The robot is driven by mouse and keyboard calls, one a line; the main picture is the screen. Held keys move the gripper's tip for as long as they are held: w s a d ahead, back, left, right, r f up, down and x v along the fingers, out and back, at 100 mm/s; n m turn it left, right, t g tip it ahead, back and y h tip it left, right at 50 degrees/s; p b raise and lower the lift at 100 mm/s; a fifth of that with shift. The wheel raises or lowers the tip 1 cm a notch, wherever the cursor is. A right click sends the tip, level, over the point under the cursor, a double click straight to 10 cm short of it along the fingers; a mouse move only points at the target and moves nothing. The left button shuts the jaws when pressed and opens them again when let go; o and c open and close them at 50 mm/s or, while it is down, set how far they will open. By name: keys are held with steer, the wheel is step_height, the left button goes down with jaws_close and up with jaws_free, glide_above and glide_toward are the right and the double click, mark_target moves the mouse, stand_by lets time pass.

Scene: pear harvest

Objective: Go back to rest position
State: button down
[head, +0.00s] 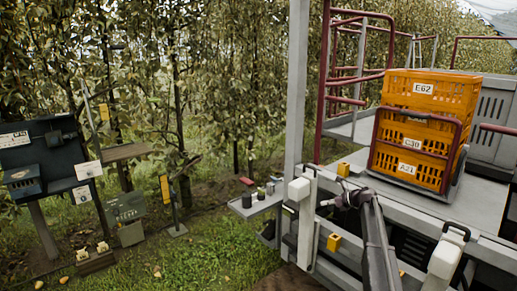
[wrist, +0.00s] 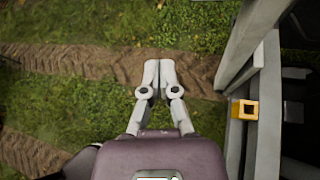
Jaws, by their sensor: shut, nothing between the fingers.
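My gripper (wrist: 160,66) shows in the wrist view with its two pale fingers side by side and touching. Nothing is between them. It points down over grass and a brown tyre track (wrist: 90,62). In the head view my dark arm reaches along the front of the grey platform at the lower right; the fingers cannot be made out there.
Stacked orange crates (head: 424,128) stand on the grey platform (head: 480,205) at right. A tall grey post (head: 296,90) and a small shelf (head: 255,204) stand left of my arm. A yellow block (wrist: 245,110) sits on the frame beside my gripper. Trees fill the back.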

steer(key=s+a+f+n+g+h+b, duration=0.1)
steer(key=s+a+f+n+h, duration=0.15)
steer(key=s+a+n, duration=0.4)
steer(key=s+a+f+n+g+h, duration=0.1)
steer(key=s+f+n+g, duration=0.2)
steer(key=s, duration=0.6)
steer(key=s+a+f+n+h+b, duration=0.1)
steer(key=s+a+f+n, duration=0.3)
steer(key=s, duration=0.3)
steer(key=s+f+n+g+h+b, duration=0.1)
steer(key=s+f+n+h, duration=0.1)
steer(key=s+n, duration=0.4)
steer(key=s+f+n+g+h, duration=0.1)
steer(key=s+n+h, duration=0.3)
steer(key=s, duration=1.1)
steer(key=f+n, duration=0.1)
steer(key=n, duration=0.2)
steer(key=shift+s+a+f+g+b, duration=0.25)
steer(key=shift+s+a+g+b, duration=0.1)
steer(key=shift+a+g+b, duration=0.05)
